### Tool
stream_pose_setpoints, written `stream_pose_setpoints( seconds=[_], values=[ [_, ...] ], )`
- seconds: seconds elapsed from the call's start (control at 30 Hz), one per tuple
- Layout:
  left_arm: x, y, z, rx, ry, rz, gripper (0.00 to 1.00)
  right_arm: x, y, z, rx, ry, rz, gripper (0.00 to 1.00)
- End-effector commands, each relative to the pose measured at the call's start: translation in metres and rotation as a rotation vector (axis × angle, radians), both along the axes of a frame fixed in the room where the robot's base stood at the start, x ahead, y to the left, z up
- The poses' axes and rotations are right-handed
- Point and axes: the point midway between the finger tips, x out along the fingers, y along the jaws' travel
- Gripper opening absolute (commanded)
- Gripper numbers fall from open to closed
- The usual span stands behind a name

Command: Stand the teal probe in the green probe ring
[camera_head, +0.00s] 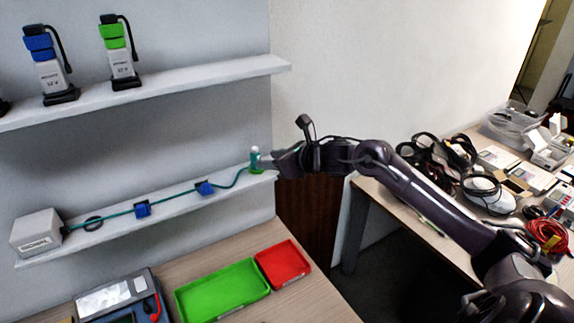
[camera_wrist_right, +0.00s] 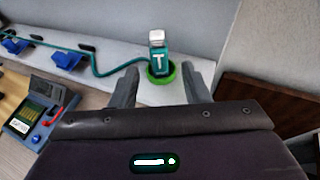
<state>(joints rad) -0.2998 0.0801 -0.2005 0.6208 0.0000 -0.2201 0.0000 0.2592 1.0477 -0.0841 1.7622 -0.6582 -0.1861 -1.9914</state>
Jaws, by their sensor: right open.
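The teal probe (camera_head: 255,155) stands roughly upright at the right end of the lower shelf, its teal cable running left. It also shows in the right wrist view (camera_wrist_right: 158,59), with a pale top and a white T. Its lower end is inside the green probe ring (camera_wrist_right: 161,79), which surrounds it on the shelf; the ring also shows in the head view (camera_head: 257,171). My right gripper (camera_head: 270,163) is open just right of the probe. In the wrist view its fingers lie either side of the probe's line, with gaps and no contact visible. My left gripper is out of view.
The cable passes blue clips (camera_head: 142,209) on the lower shelf (camera_head: 110,233) to a grey box (camera_head: 37,232). Above, the upper shelf (camera_head: 200,82) holds radio-like units. Below are a green tray (camera_head: 222,290) and a red tray (camera_head: 283,264). A cluttered table stands at right.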

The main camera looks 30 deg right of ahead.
Motion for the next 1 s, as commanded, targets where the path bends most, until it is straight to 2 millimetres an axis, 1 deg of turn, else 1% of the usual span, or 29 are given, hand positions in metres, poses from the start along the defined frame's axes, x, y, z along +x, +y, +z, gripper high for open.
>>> stream_pose_setpoints(
  seconds=[0.03, 0.17, 0.27, 0.4, 0.6, 1.0],
  values=[
    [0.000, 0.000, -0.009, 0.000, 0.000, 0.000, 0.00, -0.009, -0.005, -0.003, -0.006, 0.003, -0.001, 0.42],
    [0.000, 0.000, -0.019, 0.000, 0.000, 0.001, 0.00, -0.028, -0.008, 0.006, -0.008, 0.003, 0.005, 0.42],
    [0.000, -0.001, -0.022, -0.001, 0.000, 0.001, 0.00, -0.036, -0.014, 0.011, 0.001, 0.003, -0.003, 0.42],
    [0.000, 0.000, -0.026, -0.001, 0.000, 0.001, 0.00, -0.045, -0.017, 0.016, 0.002, 0.001, -0.002, 0.42],
    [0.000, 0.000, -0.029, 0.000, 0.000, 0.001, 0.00, -0.050, -0.017, 0.021, 0.001, 0.000, 0.001, 0.42],
    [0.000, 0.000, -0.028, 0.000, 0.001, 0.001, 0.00, -0.051, -0.017, 0.022, 0.002, -0.001, 0.001, 0.42]
  ],
)
